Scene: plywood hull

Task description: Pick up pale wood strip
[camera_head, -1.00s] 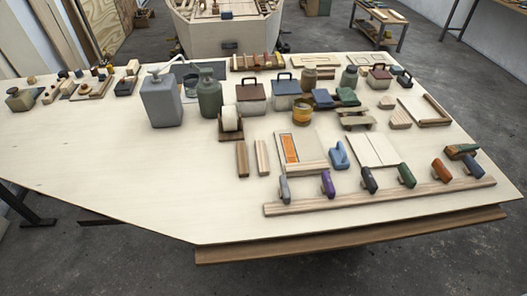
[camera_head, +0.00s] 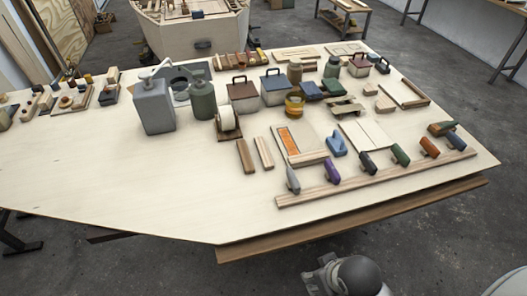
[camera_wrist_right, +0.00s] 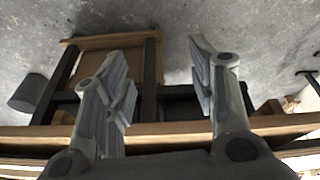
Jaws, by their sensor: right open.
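The pale wood strip (camera_head: 264,153) lies flat on the plywood table, just right of a darker brown strip (camera_head: 245,156), with a narrow gap between them. My right gripper (camera_head: 322,277) is at the bottom of the head view, beyond the table's front edge and well away from the strip. In the right wrist view my right gripper (camera_wrist_right: 158,58) is open, with nothing between its fingers. The strip cannot be made out in the wrist view. My left gripper is in neither view.
A long rail (camera_head: 375,180) with several coloured-handled tools lies along the table's front right edge. The table left of the strips is clear.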

